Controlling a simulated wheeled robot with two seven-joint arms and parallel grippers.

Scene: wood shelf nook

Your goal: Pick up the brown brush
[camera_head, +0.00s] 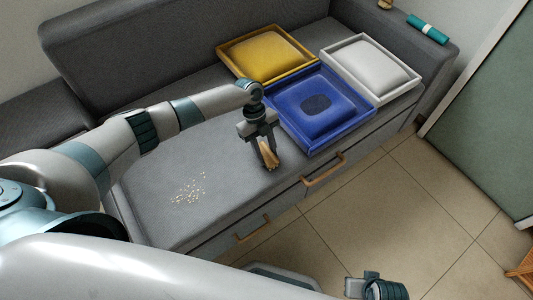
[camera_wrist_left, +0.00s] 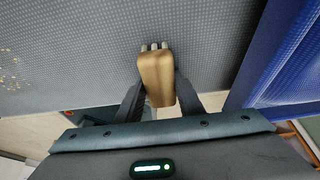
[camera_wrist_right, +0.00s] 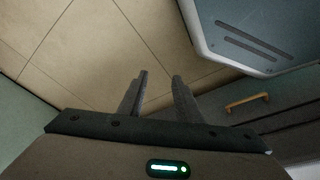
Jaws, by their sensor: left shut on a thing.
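The brown brush (camera_head: 268,154) is between the fingers of my left gripper (camera_head: 264,142), just above or at the grey bench seat near its front edge. I cannot tell whether it touches the seat. In the left wrist view the brush's brown block (camera_wrist_left: 156,78) sits between the two dark fingers, with pale bristle tips at its far end. My left gripper is shut on it. My right gripper (camera_wrist_right: 157,92) is open and empty above the tiled floor; in the head view only part of it shows at the bottom.
Pale crumbs (camera_head: 190,188) lie on the grey seat (camera_head: 150,150). A blue tray (camera_head: 345,133) with a cushion is right of the brush. A yellow tray (camera_head: 222,57) and a white tray (camera_head: 400,92) stand behind. Drawer handles (camera_head: 325,170) stick out in front.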

